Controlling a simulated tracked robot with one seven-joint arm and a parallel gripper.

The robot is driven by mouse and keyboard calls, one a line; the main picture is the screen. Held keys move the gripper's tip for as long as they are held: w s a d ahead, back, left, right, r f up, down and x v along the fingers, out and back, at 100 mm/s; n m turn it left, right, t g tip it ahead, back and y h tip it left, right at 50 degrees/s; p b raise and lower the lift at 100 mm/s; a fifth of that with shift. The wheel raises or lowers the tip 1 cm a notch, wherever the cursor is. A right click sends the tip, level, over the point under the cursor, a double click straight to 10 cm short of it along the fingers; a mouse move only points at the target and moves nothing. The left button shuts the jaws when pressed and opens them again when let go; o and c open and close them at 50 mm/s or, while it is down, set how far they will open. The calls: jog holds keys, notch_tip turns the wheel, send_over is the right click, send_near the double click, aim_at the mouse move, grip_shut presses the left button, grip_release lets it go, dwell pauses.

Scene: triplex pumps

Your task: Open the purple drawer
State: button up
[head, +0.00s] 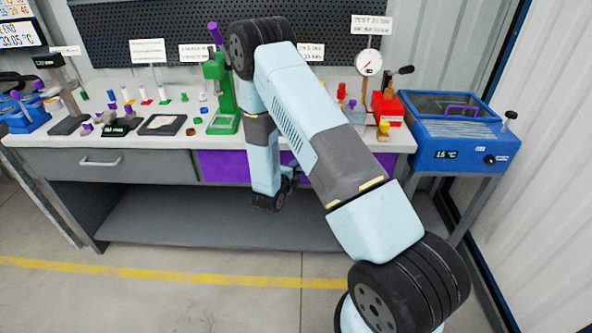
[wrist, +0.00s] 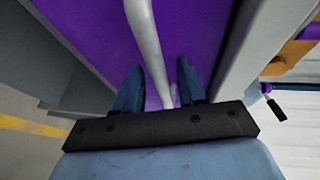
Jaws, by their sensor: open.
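The purple drawer (head: 222,167) is in the right part of the workbench front in the head view, partly hidden behind my arm. Its front looks flush with the bench, so it appears shut. In the wrist view the purple front (wrist: 84,38) fills the middle. A pale bar handle (wrist: 146,38) runs down it between the two fingers of my gripper (wrist: 157,88). The fingers are open, one on each side of the handle, with gaps visible. In the head view the gripper is mostly hidden by my arm.
A grey drawer (head: 60,164) with its own handle is to the left. The worktop (head: 180,142) holds a green press (head: 222,95) and many small items. A blue bath (head: 460,133) stands right. The floor in front (head: 200,280) is clear.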

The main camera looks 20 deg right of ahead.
grip_shut()
dwell(0.3)
jog(key=shift+s, duration=0.1)
